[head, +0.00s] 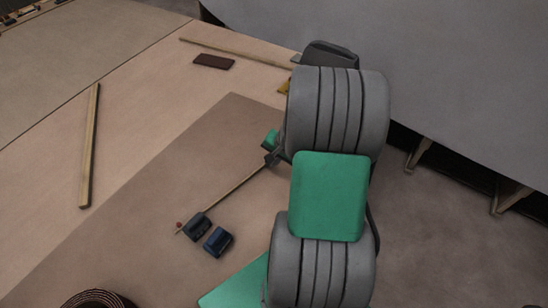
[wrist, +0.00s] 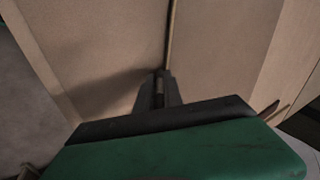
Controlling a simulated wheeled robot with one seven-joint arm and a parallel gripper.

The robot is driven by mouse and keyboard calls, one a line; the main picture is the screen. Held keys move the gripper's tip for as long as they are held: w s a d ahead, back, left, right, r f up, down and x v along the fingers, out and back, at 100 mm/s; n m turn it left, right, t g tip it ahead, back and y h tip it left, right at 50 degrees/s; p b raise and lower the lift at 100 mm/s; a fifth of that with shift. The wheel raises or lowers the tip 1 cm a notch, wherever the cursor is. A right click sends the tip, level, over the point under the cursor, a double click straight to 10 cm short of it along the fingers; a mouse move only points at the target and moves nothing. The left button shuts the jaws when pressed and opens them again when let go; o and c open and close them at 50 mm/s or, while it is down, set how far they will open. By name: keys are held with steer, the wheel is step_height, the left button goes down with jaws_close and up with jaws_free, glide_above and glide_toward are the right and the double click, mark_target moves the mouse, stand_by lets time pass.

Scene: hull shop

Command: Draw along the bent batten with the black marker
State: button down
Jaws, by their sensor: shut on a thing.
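The thin wooden batten (head: 238,187) lies over a brown sheet on the table and looks nearly straight. Its lower left end is beside a small red pin (head: 179,225) and passes at a dark blue weight (head: 197,226). A second dark blue weight (head: 218,241) sits just right of the first. My gripper (head: 271,159) is at the batten's upper right end. In the wrist view the batten (wrist: 171,35) runs down into my gripper (wrist: 160,82), whose fingers are shut on it. I cannot pick out a black marker in either view.
The brown sheet (head: 130,212) is mostly bare left of the batten. A loose wooden strip (head: 90,145) lies at the left, another strip (head: 240,50) at the back. A dark brown block (head: 214,61) lies near it. A dark coiled thing (head: 98,299) is at the bottom left.

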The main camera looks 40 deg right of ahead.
steer(key=shift+s+a+p, duration=0.25)
steer(key=shift+a+p, duration=0.15)
steer(key=shift+a, duration=0.9)
steer(key=shift+s+a+p, duration=0.2)
steer(key=shift+a+p, duration=0.2)
steer(key=shift+a, duration=0.9)
steer(key=shift+s+a+p, duration=0.25)
steer(key=shift+a+p, duration=0.15)
steer(key=shift+a, duration=0.9)
steer(key=shift+a, duration=0.1)
steer(key=shift+s+a+p, duration=0.15)
steer(key=shift+a+p, duration=0.15)
steer(key=shift+a, duration=0.85)
steer(key=shift+a, duration=0.1)
steer(key=shift+s+a, duration=0.1)
steer(key=shift+a, duration=0.45)
steer(key=shift+s+a+p, duration=0.2)
steer(key=shift+a+p, duration=0.2)
steer(key=shift+a, duration=0.95)
steer(key=shift+s+a+p, duration=0.15)
steer(key=shift+a+p, duration=0.2)
steer(key=shift+a, duration=0.95)
steer(key=shift+a, duration=0.1)
steer(key=shift+a, duration=0.5)
steer(key=shift+a, duration=0.1)
